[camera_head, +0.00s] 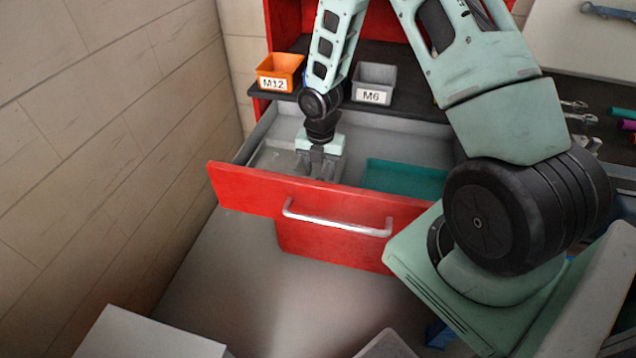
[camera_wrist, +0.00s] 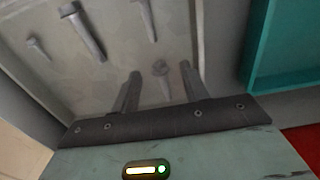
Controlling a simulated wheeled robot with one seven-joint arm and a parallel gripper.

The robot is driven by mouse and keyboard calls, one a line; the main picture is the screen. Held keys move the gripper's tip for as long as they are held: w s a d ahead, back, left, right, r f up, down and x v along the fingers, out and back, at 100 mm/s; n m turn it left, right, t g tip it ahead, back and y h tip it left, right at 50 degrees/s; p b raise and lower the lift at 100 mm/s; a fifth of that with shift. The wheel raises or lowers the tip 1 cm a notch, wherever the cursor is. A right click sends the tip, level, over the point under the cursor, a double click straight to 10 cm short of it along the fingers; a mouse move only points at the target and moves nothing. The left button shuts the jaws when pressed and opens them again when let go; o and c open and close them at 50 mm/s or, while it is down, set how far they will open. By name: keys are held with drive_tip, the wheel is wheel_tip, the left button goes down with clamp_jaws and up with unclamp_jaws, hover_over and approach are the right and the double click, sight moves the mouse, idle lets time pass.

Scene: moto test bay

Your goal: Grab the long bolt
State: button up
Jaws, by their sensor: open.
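My gripper (camera_head: 318,172) is inside the open drawer, pointing down over its left part; its open fingers also show in the wrist view (camera_wrist: 159,72). Several grey bolts lie in a pale tray (camera_wrist: 112,50). The largest fully visible bolt (camera_wrist: 83,31) lies beyond and left of my fingers. A thinner bolt (camera_wrist: 147,18) lies beyond them and may run past the top edge. A short bolt (camera_wrist: 38,47) is at the far left. Another bolt (camera_wrist: 161,78) shows between my fingertips, not gripped. I cannot tell for certain which is the long bolt. The head view hides the bolts.
The red drawer (camera_head: 330,243) has a silver handle. A teal tray (camera_head: 405,178) fills its right side. An orange M12 bin (camera_head: 280,68) and a grey M6 bin (camera_head: 374,80) stand on the dark surface behind. A tiled wall (camera_head: 120,120) is close on the left.

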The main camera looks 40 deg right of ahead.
drive_tip(key=shift+f, duration=0.85)
drive_tip(key=shift+c, duration=0.4)
clamp_jaws()
